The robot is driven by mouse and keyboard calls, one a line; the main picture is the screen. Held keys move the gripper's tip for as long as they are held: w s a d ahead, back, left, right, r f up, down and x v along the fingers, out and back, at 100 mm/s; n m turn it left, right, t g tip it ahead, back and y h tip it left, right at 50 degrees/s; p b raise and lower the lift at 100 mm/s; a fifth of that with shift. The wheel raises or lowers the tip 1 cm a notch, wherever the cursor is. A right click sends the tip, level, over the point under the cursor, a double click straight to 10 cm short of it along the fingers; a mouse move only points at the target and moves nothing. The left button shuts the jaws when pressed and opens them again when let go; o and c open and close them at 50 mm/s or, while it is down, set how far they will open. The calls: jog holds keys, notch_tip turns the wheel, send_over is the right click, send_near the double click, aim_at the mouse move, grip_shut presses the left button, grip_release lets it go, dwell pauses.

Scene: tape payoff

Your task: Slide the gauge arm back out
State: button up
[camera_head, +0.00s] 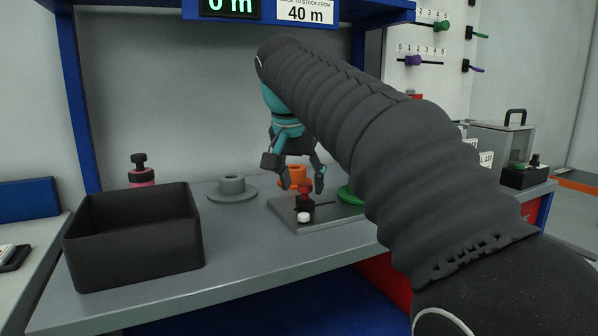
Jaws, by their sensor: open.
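My gripper (295,172) is open and points down over a grey base plate (330,218) on the bench. Its fingertips are spread to either side of a small dark block with a red knob (305,190), and no contact shows. This block looks like part of the gauge arm, with a thin dark bar running right from it. A white round button or roller (304,217) sits in front of it on the plate. An orange flanged hub (292,171) stands behind the gripper. A green hub (350,195) is partly hidden by my arm.
A black open bin (135,265) stands front left, with a pink-and-black knobbed item (141,172) behind it. A grey flanged hub (232,189) sits left of the plate. A display (230,8) reads 0 m, beside a 40 m sign (305,13). My arm hides the bench's right middle.

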jog(key=v, duration=1.2)
dwell(0.3)
